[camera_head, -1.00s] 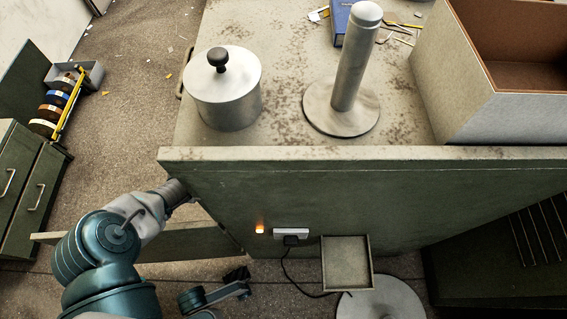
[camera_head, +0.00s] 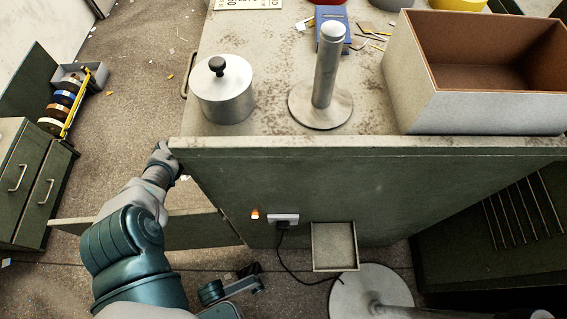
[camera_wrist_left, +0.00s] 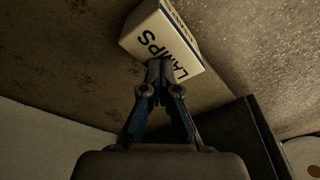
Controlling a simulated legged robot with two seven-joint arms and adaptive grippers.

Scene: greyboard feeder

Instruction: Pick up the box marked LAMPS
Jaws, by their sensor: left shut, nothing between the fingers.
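The cream box marked LAMPS (camera_wrist_left: 158,40) shows in the left wrist view, at the top middle, with dark lettering on its face. It lies tilted in the picture by a brown-stained surface (camera_wrist_left: 70,60). My left gripper (camera_wrist_left: 160,70) is shut and empty, its fingertips overlapping the box's lower edge in the picture. I cannot tell whether they touch it. In the head view my left arm reaches up to the near left corner of the bench (camera_head: 360,165), and its fingers are hidden there. I cannot make out the box in the head view.
On the bench stand a lidded metal pot (camera_head: 222,95), a metal post on a round base (camera_head: 322,75) and a large open grey box (camera_head: 480,112). A small tray (camera_head: 334,246) and a socket (camera_head: 284,219) are on the bench front. Cabinets (camera_head: 30,185) stand left.

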